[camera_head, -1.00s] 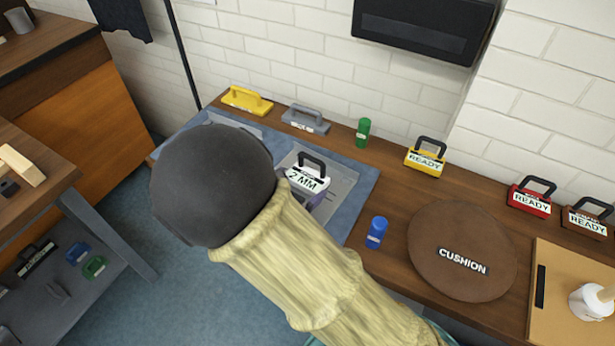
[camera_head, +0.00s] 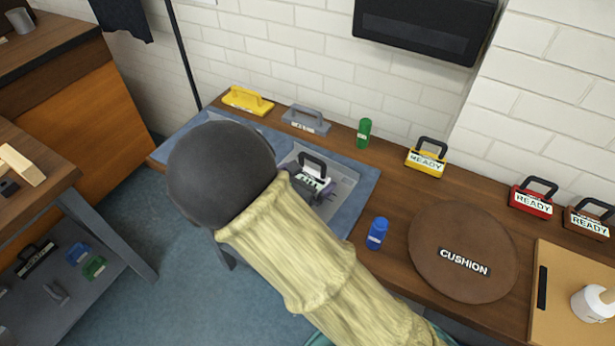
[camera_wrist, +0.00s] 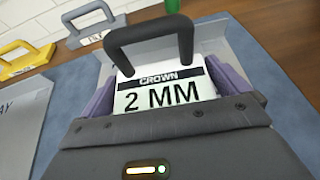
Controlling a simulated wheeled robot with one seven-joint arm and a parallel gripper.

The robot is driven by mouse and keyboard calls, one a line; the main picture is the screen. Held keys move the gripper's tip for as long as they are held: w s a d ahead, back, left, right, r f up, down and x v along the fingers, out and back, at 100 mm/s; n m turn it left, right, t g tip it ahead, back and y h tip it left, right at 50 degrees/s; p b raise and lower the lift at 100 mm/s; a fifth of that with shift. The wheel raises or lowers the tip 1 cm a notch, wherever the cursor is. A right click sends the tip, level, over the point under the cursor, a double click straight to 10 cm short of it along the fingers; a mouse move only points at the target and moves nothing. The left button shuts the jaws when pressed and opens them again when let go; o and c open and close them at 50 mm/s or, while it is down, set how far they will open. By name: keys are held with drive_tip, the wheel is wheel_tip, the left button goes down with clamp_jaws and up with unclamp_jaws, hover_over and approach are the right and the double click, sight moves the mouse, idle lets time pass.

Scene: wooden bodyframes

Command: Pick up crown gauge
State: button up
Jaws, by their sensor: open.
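The crown gauge (camera_wrist: 163,93) is a white block labelled "CROWN 2 MM" with a dark arched handle. In the wrist view it sits between the purple fingers of my gripper (camera_wrist: 165,98), which is open around it. In the head view the gauge (camera_head: 313,168) stands in a grey tray (camera_head: 343,187) on a blue mat. My gripper (camera_head: 308,187) is at its near side there, and my arm hides part of it. I cannot tell whether the fingers touch the gauge.
A yellow handled tool (camera_head: 246,100) and a grey one (camera_head: 306,120) lie behind. A green bottle (camera_head: 364,132), a blue bottle (camera_head: 377,233), a yellow READY block (camera_head: 426,158) and a round brown cushion (camera_head: 463,254) stand to the right.

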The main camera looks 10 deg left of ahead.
sight(308, 176)
drive_tip(key=c, duration=1.8)
drive_tip(key=shift+o, duration=0.2)
wheel_tip(308, 176, up, 10)
drive_tip(key=shift+r+p, duration=0.1)
drive_tip(key=shift+p, duration=0.75)
